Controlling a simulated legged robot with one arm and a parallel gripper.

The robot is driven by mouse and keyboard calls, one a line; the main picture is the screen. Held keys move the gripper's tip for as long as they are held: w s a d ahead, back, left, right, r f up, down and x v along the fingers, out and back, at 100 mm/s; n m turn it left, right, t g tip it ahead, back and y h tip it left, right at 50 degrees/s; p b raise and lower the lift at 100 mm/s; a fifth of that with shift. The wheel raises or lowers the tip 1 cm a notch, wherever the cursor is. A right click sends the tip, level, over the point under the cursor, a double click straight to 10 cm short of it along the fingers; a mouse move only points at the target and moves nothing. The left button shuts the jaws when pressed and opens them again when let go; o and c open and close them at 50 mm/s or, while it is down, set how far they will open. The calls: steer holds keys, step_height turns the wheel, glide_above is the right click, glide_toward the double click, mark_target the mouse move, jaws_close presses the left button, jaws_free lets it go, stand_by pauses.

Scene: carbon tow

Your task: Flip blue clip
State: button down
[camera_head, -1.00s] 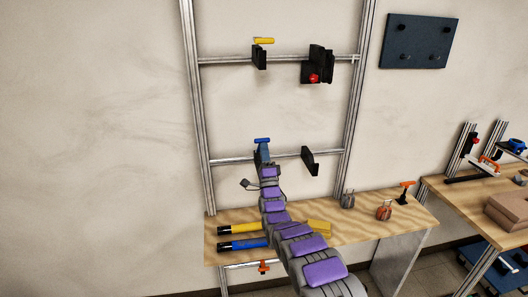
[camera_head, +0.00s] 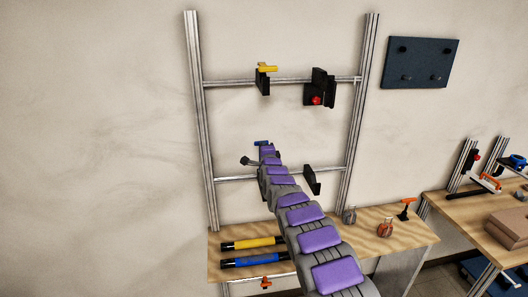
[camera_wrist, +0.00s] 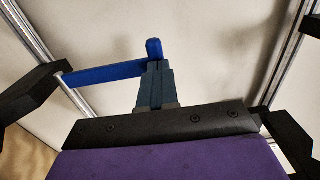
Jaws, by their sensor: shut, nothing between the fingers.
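The blue clip (camera_head: 261,143) shows as a small blue piece at the far end of my arm, over the lower rail. In the wrist view its blue bar (camera_wrist: 105,73) runs sideways from a black bracket (camera_wrist: 28,90) at left to an upturned blue end near the centre. My gripper (camera_wrist: 155,70) is shut with nothing between its fingers. Its tips are at the bar's right end, just under the upturned part; I cannot tell whether they touch. In the head view my arm hides most of the gripper (camera_head: 264,150) and the clip's mount.
A yellow clip (camera_head: 267,69) and a black bracket with a red knob (camera_head: 316,100) sit on the upper rail. Another black bracket (camera_head: 312,180) is right of my arm. Yellow (camera_head: 250,243) and blue (camera_head: 250,260) tubes lie on the wooden table (camera_head: 350,245). The left wall is clear.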

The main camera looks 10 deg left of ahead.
steer(key=shift+w+a+r, duration=0.2)
steer(key=shift+w+r, duration=0.1)
steer(key=shift+w, duration=0.3)
stand_by(0.3)
